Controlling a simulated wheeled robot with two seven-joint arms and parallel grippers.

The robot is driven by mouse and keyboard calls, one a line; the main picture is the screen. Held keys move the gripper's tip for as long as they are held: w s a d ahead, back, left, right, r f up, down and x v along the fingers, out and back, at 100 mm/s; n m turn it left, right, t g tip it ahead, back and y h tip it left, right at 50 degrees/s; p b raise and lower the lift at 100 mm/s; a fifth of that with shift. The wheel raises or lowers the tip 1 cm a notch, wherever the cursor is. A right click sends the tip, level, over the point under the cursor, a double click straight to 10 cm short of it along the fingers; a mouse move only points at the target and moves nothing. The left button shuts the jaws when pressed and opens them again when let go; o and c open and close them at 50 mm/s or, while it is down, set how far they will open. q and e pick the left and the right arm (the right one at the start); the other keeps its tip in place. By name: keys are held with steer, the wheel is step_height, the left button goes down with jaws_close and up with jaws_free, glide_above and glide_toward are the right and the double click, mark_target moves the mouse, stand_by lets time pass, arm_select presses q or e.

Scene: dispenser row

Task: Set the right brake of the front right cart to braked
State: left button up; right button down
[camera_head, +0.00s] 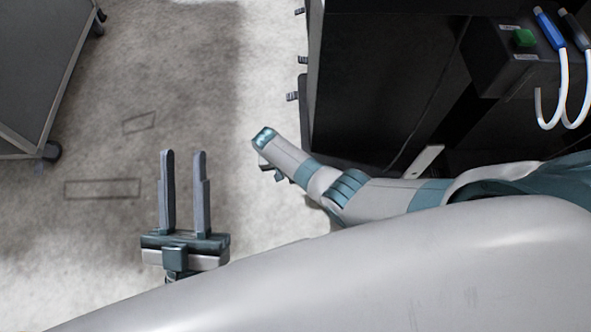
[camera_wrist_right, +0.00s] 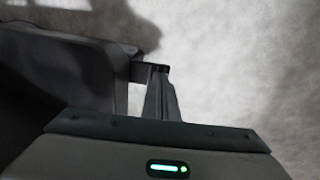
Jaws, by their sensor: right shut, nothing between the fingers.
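My left gripper (camera_head: 183,156) is open and empty over bare floor in the head view. My right arm reaches in from the right, with its wrist beside the large dark unit; its fingers are mostly hidden there. In the right wrist view my right gripper (camera_wrist_right: 162,72) is shut and empty. Its fingertips are close to a small dark part (camera_wrist_right: 143,71) at the edge of a dark grey body (camera_wrist_right: 85,70); I cannot tell if they touch. I cannot make out for certain which part is the right brake or its setting, nor identify the front right cart.
A grey cart (camera_head: 35,65) with dark casters (camera_head: 51,151) stands at the upper left.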

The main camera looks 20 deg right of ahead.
steer(key=shift+f, duration=0.1)
arm_select(q)
steer(key=shift+r, duration=0.15)
steer(key=shift+a+r+p, duration=0.1)
steer(key=shift+r+p, duration=0.1)
steer(key=shift+p, duration=0.1)
arm_select(e)
steer(key=shift+r, duration=0.25)
arm_select(q)
steer(key=shift+r+p, duration=0.7)
arm_select(e)
steer(key=shift+r, duration=0.6)
arm_select(q)
steer(key=shift+w+r, duration=0.1)
arm_select(e)
steer(key=shift+r, duration=0.1)
